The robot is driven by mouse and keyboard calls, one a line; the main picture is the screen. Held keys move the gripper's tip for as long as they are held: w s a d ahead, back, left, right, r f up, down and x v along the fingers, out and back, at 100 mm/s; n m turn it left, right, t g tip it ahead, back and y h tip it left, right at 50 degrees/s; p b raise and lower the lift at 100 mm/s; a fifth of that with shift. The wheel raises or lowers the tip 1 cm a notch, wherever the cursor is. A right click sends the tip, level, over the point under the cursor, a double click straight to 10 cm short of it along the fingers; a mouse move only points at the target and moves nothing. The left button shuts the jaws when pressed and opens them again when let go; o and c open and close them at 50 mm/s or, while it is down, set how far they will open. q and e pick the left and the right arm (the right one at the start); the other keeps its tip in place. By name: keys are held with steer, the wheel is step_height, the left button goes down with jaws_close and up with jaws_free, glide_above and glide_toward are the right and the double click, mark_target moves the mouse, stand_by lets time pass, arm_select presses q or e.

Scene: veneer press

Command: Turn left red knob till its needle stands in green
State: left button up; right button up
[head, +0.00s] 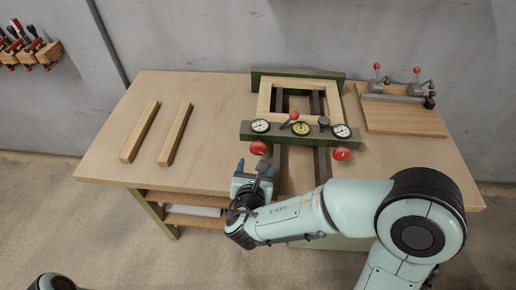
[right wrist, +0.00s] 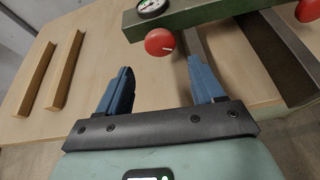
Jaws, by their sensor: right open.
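The left red knob (head: 258,147) sits on the front of the green press beam, below the left round gauge (head: 260,126). In the right wrist view the knob (right wrist: 160,42) shows a white mark, with part of its gauge (right wrist: 152,8) above. The gauge's needle and green zone are too small to read. My right gripper (head: 255,166) is just in front of and below the knob, apart from it. In the right wrist view its blue fingers (right wrist: 162,85) are spread wide with nothing between them. My left gripper is not in view.
The right red knob (head: 341,154) hangs below the right gauge (head: 342,131). A yellow dial (head: 300,128) and a red-tipped lever (head: 293,116) sit between. Two wooden strips (head: 140,131) lie at left on the table. A board with clamps (head: 403,117) stands at right.

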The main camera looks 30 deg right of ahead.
mark_target(258, 150)
steer(key=x, duration=1)
steer(key=shift+c, duration=0.3)
steer(key=c, duration=0.7)
steer(key=b, duration=0.3)
steer(key=shift+s+f+m+y+b, duration=0.1)
steer(key=shift+f+m+y+b, duration=0.1)
steer(key=shift+m+y+b, duration=0.15)
steer(key=shift+r, duration=0.15)
